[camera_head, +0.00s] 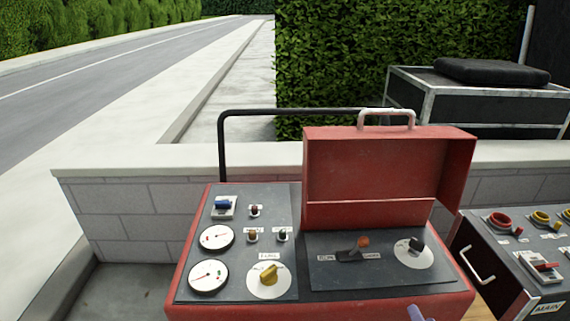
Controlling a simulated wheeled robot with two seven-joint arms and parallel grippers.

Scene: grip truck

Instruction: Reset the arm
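Neither of my grippers can be made out in the head view. A red control box (186,243) stands in the middle with its red lid (375,165) raised at the back right. Its panel carries a blue switch (222,205), two white gauges, a yellow knob (268,273) and several small toggles. Under the lid are an orange-tipped lever (361,243) and a dark knob on a white dial (414,249). A small bluish piece (415,313) shows at the bottom edge; I cannot tell what it is.
A second panel (518,262) with red and yellow knobs stands at the right. A low block wall (130,215) runs behind the box. A black bar (222,150) rises behind it. A metal-framed case (480,95), hedges and a road lie beyond.

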